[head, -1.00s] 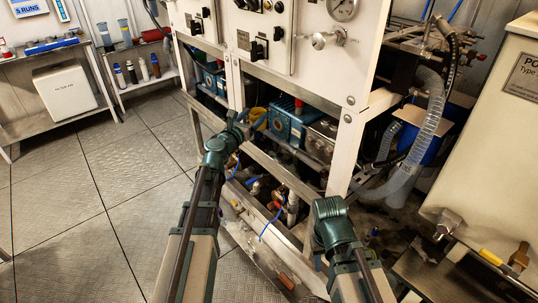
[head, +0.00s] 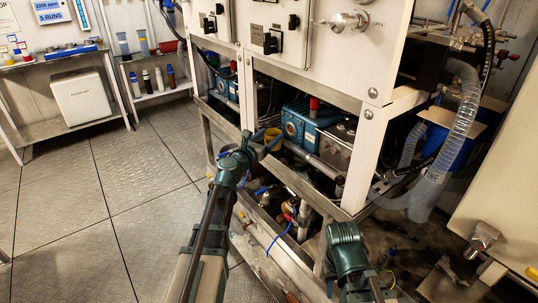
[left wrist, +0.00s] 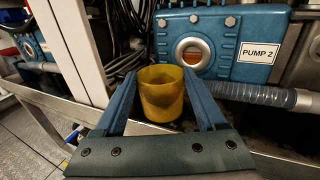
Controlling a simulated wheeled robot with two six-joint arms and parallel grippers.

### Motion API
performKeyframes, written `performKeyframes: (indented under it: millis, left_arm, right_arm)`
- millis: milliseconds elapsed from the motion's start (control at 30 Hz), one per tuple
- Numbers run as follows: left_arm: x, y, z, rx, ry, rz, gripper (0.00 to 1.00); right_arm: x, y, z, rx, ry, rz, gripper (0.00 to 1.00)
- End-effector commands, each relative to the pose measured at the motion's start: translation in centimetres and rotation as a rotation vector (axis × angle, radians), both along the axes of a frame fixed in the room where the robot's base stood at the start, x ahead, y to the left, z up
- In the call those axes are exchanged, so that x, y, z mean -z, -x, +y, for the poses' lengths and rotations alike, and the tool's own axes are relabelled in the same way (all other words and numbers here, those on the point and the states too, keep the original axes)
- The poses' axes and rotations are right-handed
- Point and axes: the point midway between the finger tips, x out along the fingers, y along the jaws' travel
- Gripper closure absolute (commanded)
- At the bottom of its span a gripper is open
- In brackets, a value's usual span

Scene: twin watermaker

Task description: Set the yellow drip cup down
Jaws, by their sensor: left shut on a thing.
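The yellow drip cup (left wrist: 162,95) is upright between the two blue fingers of my left gripper (left wrist: 160,78) in the left wrist view. My left gripper is shut on it. In the head view the cup (head: 272,134) shows only partly, behind the fingers of my left gripper (head: 262,147). It is in front of the blue pump (head: 300,122), labelled PUMP 2, below its round sight glass. I cannot tell whether its base touches anything. The fingers of my right gripper are not visible; only that arm's green wrist shows at lower right.
A metal frame rail (head: 310,190) and a white upright post (head: 369,155) border the pump bay. A grey ribbed hose (left wrist: 245,95) runs right from below the pump. Pipes and valves (head: 290,212) fill the space below. The floor (head: 130,190) at left is clear.

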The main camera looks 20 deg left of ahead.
Motion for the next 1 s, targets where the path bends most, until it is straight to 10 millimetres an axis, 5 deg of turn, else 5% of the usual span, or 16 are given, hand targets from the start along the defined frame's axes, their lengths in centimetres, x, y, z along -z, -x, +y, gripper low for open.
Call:
performKeyframes:
  millis: [233,533,967,1000]
  left_arm:
    - [0.7,0.0,0.0,0.000,0.000,0.000,0.90]
    - [4.0,0.0,0.0,0.000,0.000,0.000,0.90]
    - [4.3,0.0,0.0,0.000,0.000,0.000,0.90]
    - [4.2,0.0,0.0,0.000,0.000,0.000,0.22]
  right_arm:
    - [0.7,0.0,0.0,0.000,0.001,0.000,0.60]
    - [4.0,-0.1,-0.1,-0.002,0.005,-0.003,0.60]
    - [4.3,-0.1,-0.1,-0.003,0.006,-0.003,0.60]
    - [4.1,-0.1,-0.1,-0.003,0.006,-0.003,0.60]
